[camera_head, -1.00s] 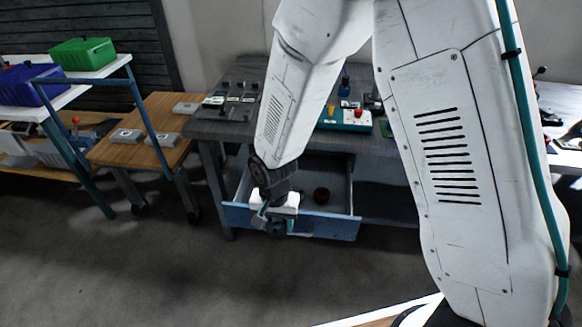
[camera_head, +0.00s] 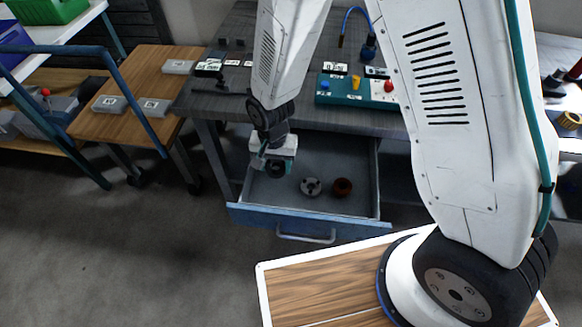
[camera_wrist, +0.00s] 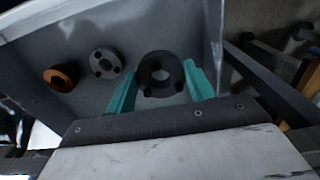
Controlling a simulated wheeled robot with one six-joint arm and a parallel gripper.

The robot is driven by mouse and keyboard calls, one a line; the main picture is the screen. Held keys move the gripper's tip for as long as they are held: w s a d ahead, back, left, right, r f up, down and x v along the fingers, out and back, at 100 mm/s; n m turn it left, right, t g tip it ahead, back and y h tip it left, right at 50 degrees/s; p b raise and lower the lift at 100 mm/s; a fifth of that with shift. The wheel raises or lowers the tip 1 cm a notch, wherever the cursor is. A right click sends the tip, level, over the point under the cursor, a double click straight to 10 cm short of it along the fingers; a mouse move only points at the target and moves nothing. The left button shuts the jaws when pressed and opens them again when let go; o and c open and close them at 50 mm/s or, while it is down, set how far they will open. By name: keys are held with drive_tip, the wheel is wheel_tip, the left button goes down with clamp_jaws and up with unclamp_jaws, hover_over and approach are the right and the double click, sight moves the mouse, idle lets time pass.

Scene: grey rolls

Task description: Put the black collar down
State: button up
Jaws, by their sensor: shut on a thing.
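The black collar (camera_wrist: 161,88) is a dark ring with a central hole, held between the teal fingers of my gripper (camera_wrist: 161,90) in the wrist view. My gripper (camera_head: 274,160) is shut on it. In the head view the black collar (camera_head: 275,169) shows below the fingers, over the left part of the open drawer (camera_head: 352,200). Whether it touches the drawer floor I cannot tell.
In the drawer, right of my gripper in the head view, lie a grey collar (camera_head: 311,187) and a rust-brown collar (camera_head: 341,187). Drawer floor is bare around them. A grey workbench (camera_head: 300,110) stands above. A wooden side table (camera_head: 135,85) is at the left.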

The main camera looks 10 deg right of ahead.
sight(278, 185)
wheel_tip(278, 185, down, 8)
drive_tip(key=shift+d+r, duration=0.1)
drive_tip(key=shift+r, duration=0.15)
drive_tip(key=shift+f, duration=0.1)
drive_tip(key=o, duration=1.2)
